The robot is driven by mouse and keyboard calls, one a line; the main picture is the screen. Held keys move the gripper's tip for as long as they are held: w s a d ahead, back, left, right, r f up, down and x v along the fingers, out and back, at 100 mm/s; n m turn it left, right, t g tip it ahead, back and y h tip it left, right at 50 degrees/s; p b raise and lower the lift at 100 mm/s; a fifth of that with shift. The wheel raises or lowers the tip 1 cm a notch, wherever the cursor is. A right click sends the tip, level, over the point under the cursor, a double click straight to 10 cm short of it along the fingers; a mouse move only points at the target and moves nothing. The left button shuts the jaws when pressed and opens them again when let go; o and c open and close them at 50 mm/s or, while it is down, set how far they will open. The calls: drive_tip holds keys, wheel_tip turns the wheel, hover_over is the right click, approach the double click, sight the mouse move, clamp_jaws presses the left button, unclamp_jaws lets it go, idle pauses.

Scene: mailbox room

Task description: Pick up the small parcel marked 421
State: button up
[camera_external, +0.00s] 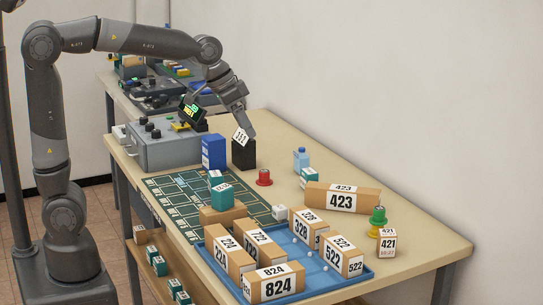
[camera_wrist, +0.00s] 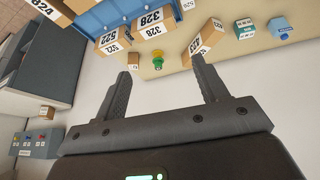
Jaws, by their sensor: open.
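The small parcel marked 421 (camera_external: 387,243) is a brown box with white labels, standing at the table's front right. A small brown box beside the green spool in the wrist view (camera_wrist: 134,61) appears to be it; its label is not readable there. My gripper (camera_external: 246,127) is at the far side of the table, by a black block, well away from the parcel. In the wrist view my gripper (camera_wrist: 161,70) is open, with nothing held between its two fingers.
A green spool (camera_external: 378,216) stands right behind the parcel, and a long 423 box (camera_external: 342,198) lies to its left. A blue tray (camera_external: 205,240) holds several numbered boxes. A black block (camera_external: 243,155) and blue box (camera_external: 214,152) stand near my gripper. The table's right edge is clear.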

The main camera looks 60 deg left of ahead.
drive_tip(key=w+d+f+m, duration=0.1)
drive_tip(key=w+d+f, duration=0.25)
drive_tip(key=w, duration=0.35)
drive_tip(key=w+d+f, duration=0.2)
drive_tip(key=w+d, duration=0.3)
drive_tip(key=w, duration=0.2)
drive_tip(key=m+g, duration=0.1)
drive_tip(key=m, duration=0.1)
approach(385, 233)
drive_tip(key=w+f, duration=0.1)
drive_tip(key=f, duration=0.1)
drive_tip(key=x, duration=0.4)
drive_tip(key=shift+w+a+f, duration=0.1)
drive_tip(key=shift+w, duration=0.1)
drive_tip(key=shift+d+x, duration=0.1)
drive_tip(key=shift+x, duration=1.25)
drive_tip(key=shift+d+x, duration=0.15)
drive_tip(key=shift+x, duration=1.2)
drive_tip(key=shift+s, duration=0.2)
drive_tip(key=shift+c, duration=0.4)
drive_tip(key=c, duration=1)
